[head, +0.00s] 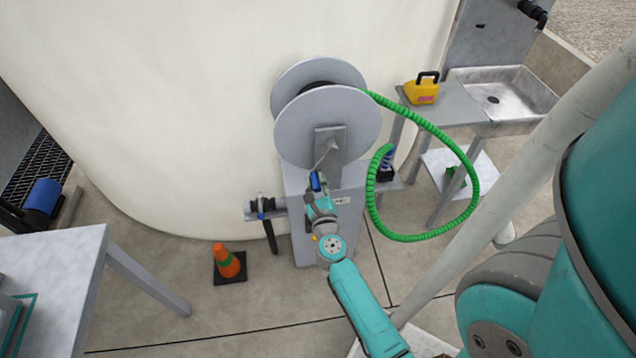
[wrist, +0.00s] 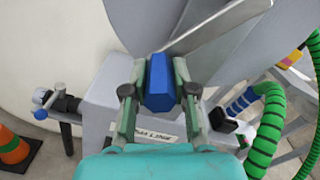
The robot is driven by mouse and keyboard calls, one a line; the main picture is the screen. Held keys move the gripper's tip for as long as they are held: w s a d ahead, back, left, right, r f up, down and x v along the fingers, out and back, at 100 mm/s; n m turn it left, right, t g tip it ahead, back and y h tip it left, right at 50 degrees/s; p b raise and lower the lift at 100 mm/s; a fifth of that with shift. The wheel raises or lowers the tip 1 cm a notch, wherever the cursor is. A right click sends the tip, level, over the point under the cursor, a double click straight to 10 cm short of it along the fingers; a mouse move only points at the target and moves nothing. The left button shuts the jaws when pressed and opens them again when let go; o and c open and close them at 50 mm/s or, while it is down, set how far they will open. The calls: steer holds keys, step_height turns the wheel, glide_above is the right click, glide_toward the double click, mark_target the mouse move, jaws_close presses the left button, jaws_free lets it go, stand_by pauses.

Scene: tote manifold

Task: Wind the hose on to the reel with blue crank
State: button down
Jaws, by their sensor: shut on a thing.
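The grey reel (head: 325,125) stands on a grey pedestal (head: 310,235) in front of the large cream tank. The green hose (head: 470,190) leaves the reel's upper right side, loops down to the right and curls back up beside the pedestal. The blue crank handle (wrist: 159,82) is between my gripper's fingers in the wrist view, at the lower end of the grey crank arm (wrist: 215,25). My gripper (head: 317,185) is shut on the blue crank handle, low in front of the reel. Turns of hose inside the reel are mostly hidden by its front disc.
An orange cone (head: 227,262) stands on the floor left of the pedestal. A pipe with a valve (head: 262,205) sticks out at the pedestal's left. A side table with a yellow container (head: 422,90) and a sink (head: 500,92) are at right. A grey table (head: 50,265) is at lower left.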

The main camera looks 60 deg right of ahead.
steer(key=shift+r, duration=0.1)
steer(key=c, duration=0.9)
jaws_free()
steer(key=shift+s+a, duration=0.2)
steer(key=shift+a, duration=0.05)
steer(key=v, duration=1.1)
steer(key=shift+s+a, duration=0.1)
steer(key=shift+s, duration=0.05)
